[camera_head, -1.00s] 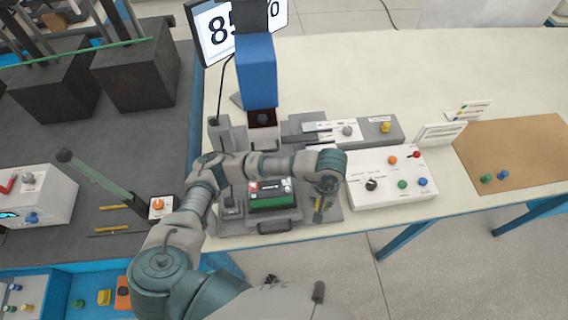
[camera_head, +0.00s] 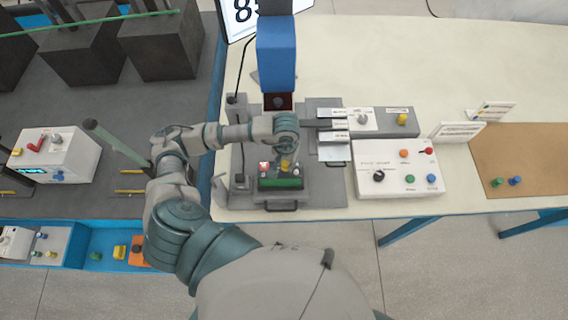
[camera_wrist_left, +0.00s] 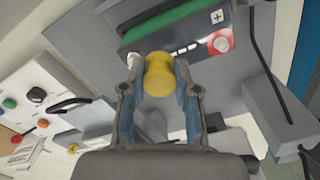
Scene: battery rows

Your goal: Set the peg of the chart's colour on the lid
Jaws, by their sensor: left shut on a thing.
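My left gripper (camera_head: 287,164) is over the battery (camera_head: 282,184), pointing down. It is shut on a yellow peg (camera_wrist_left: 158,76), which sits between both fingers in the left wrist view. The battery has a dark lid with a green strip (camera_wrist_left: 165,22), a red terminal (camera_wrist_left: 221,44) and a pale terminal. In the wrist view the peg covers part of the lid, and I cannot tell whether it touches it. Two white cards (camera_head: 457,131) stand at the right; their print is too small to read. My right gripper does not show.
A blue-headed press (camera_head: 277,55) rises behind the battery. A white control box (camera_head: 397,166) with coloured knobs stands to its right. The back of the table is clear.

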